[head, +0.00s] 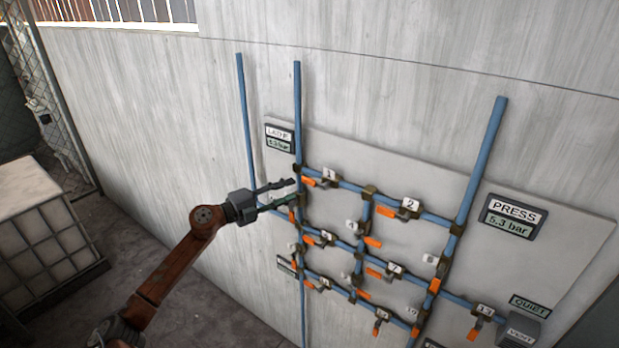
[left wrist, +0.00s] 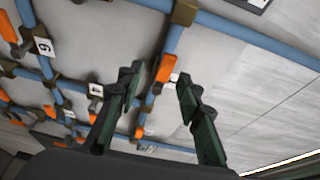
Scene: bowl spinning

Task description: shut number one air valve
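The number one air valve has an orange handle (head: 309,182) and a white "1" label (head: 329,174). It sits on the top horizontal blue pipe, near the left upright pipe. Its handle lies roughly along the pipe. My left gripper (head: 294,190) is just left of it, fingers apart, pointing at the pipes. In the left wrist view the fingers (left wrist: 158,88) are open with nothing held. An orange handle (left wrist: 165,68) shows between and beyond them; its number is not readable, so I cannot tell which valve it is. My right gripper is not in view.
Several other orange-handled valves, such as number 2 (head: 388,212), crowd the blue pipe grid below and right. A PRESS display (head: 513,216) reads 5.3 bar. A caged white container (head: 45,235) stands at the left. The wall left of the pipes is clear.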

